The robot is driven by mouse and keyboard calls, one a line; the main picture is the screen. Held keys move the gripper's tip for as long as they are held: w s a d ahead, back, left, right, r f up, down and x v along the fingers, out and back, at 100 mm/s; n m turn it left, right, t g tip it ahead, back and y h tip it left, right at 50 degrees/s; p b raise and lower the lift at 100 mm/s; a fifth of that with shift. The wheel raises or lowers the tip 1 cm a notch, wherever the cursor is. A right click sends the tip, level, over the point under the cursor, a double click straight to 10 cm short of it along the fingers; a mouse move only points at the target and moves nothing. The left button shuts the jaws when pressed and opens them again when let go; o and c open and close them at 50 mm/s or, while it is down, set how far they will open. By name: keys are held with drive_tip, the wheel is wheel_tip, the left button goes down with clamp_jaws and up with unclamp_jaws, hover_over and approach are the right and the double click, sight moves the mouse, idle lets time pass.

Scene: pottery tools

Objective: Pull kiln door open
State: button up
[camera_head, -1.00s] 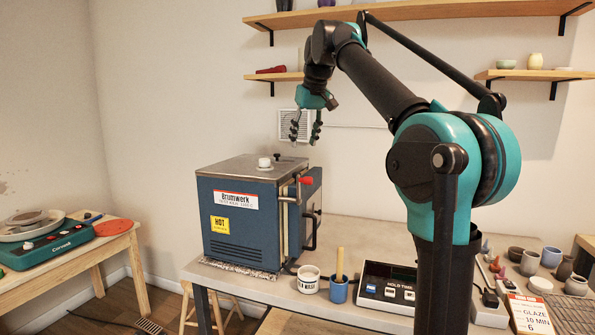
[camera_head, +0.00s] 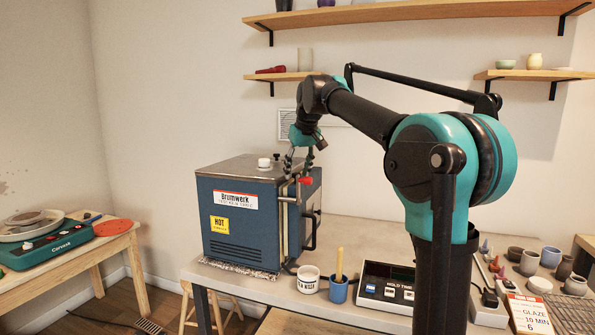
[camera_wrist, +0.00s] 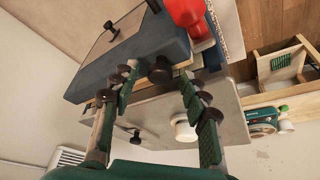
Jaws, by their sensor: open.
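The kiln (camera_head: 236,225) is a blue box with a grey steel top, standing on the left end of the workbench. Its door (camera_head: 314,190) is on the right side, with a dark handle (camera_head: 311,230) and a red-ended latch (camera_head: 306,181). In the wrist view the blue door (camera_wrist: 130,50) crosses the upper part, with the red latch end (camera_wrist: 185,12) at top. I cannot tell whether it is ajar. My gripper (camera_head: 300,174) is open and empty, pointing down at the top edge near the latch. Its fingertips (camera_wrist: 146,72) lie over the door's top edge; contact is unclear.
A small white knob (camera_head: 264,162) sits on the kiln top. A white jar (camera_head: 308,280), a blue cup (camera_head: 339,291) and a timer box (camera_head: 387,286) stand in front and right. A shelf (camera_head: 290,76) is above. The bench right of the door is fairly clear.

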drive_tip(key=shift+c, duration=0.3)
clamp_jaws()
drive_tip(key=shift+d, duration=0.15)
